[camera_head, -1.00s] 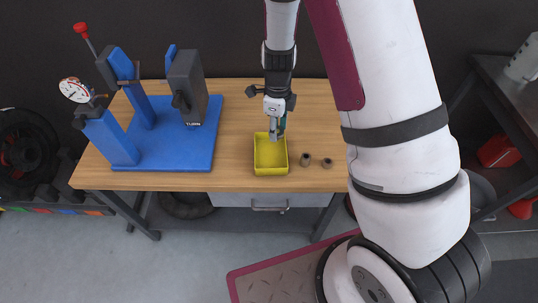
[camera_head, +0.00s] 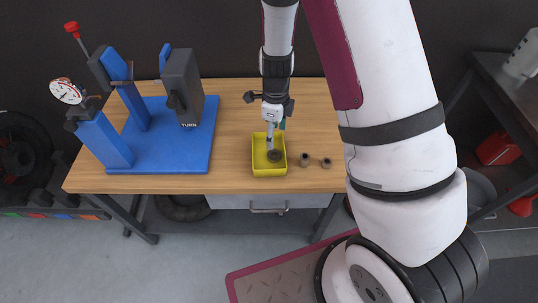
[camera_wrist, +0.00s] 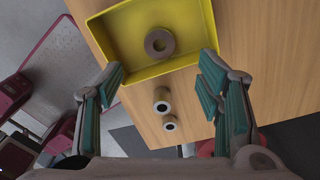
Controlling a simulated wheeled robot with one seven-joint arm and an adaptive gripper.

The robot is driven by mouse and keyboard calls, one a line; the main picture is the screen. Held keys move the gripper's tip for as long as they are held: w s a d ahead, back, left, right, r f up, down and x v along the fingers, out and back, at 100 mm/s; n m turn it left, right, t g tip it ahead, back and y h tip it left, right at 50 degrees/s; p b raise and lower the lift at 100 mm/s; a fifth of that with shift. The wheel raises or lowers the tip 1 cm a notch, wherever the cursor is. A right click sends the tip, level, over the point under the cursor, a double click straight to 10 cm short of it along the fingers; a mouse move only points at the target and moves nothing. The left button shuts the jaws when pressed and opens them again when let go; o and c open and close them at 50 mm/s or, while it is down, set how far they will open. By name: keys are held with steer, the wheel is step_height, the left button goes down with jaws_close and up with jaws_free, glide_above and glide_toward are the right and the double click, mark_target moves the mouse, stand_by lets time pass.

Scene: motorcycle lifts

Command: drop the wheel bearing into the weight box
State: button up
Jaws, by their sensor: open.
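The wheel bearing, a dark grey-brown ring (camera_head: 275,156), is within the outline of the yellow weight box (camera_head: 257,170) on the wooden bench. In the wrist view the ring (camera_wrist: 159,43) shows over the floor of the box (camera_wrist: 150,72), clear of both fingers; I cannot tell for sure that it lies flat on the floor. My gripper (camera_head: 271,144) is above the box, pointing down. In the wrist view its teal-padded fingers (camera_wrist: 163,68) are spread wide with nothing between them.
Two small bushings (camera_head: 305,159) (camera_head: 326,163) stand on the bench right of the box. A blue press fixture (camera_head: 160,155) with a dial gauge (camera_head: 66,91) and a red-knobbed lever fills the bench's left side. Bare wood (camera_head: 235,115) lies between fixture and box.

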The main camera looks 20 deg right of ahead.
step_height(320, 180, up, 12)
stand_by(0.5)
stand_by(0.3)
steer(key=s+r+n+t+y, duration=0.1)
steer(key=s+r+n+t, duration=0.1)
steer(key=s+r+n, duration=1.15)
steer(key=s+r+n+t, duration=0.1)
steer(key=s+r+n, duration=0.2)
steer(key=s+n, duration=0.3)
steer(key=s+r+n+t+h, duration=0.1)
steer(key=s+r+n, duration=0.2)
steer(key=s+n, duration=0.2)
steer(key=shift+s+d+r+n+p, duration=0.2)
steer(key=shift+s+r+n+p, duration=0.15)
steer(key=shift+r+p, duration=0.05)
